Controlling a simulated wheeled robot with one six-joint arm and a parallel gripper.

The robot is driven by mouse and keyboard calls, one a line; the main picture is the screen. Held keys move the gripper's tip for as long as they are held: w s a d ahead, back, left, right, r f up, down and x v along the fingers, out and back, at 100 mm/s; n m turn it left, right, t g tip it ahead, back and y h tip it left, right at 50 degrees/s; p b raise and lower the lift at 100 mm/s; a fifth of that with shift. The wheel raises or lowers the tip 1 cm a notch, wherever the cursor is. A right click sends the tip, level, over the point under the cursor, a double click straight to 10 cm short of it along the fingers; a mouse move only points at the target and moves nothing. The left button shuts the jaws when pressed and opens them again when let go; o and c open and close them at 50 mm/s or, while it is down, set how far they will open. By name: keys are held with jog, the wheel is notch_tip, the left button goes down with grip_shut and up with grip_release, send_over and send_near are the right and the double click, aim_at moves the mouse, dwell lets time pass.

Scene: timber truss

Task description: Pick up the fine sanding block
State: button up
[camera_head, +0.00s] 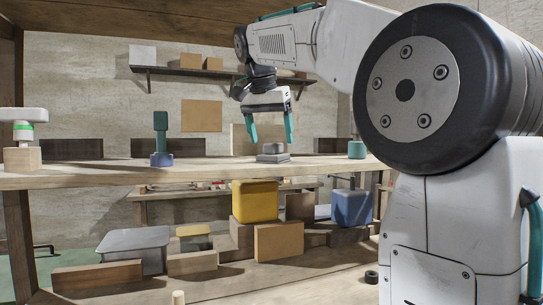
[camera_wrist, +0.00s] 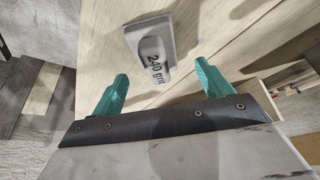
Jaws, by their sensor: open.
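The sanding block (camera_head: 273,152) is a small grey block with a raised grip, lying on the wooden shelf. It also shows in the wrist view (camera_wrist: 155,45), where "240 grit" is printed on its end. My gripper (camera_head: 263,141) hangs above the block, pointing down, with its teal fingers apart. In the wrist view my gripper's (camera_wrist: 160,82) fingertips are spread to either side, below the block in the picture, and do not touch it. Nothing is held between them.
On the shelf (camera_head: 215,172) stand a teal-handled tool (camera_head: 160,140), a teal cylinder (camera_head: 356,149) and a white-topped tool on a wooden block (camera_head: 22,158). Below are a yellow bin (camera_head: 255,201), a blue bin (camera_head: 352,207) and a grey lidded box (camera_head: 135,243). The shelf around the block is clear.

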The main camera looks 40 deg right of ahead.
aim_at(274, 146)
jog(key=x, duration=0.4)
jog(key=shift+s+d, duration=0.15)
jog(key=shift+s, duration=0.05)
jog(key=c, duration=1.2)
jog(key=shift+r, duration=0.1)
jog(key=shift+r, duration=0.95)
jog(key=shift+s+r, duration=0.3)
jog(key=shift+r, duration=0.55)
jog(key=s+a, duration=0.1)
jog(key=s, duration=0.4)
jog(key=s+a, duration=0.1)
jog(key=s, duration=0.4)
jog(key=s+a+r, duration=0.1)
jog(key=s, duration=0.4)
jog(key=shift+a+r, duration=0.1)
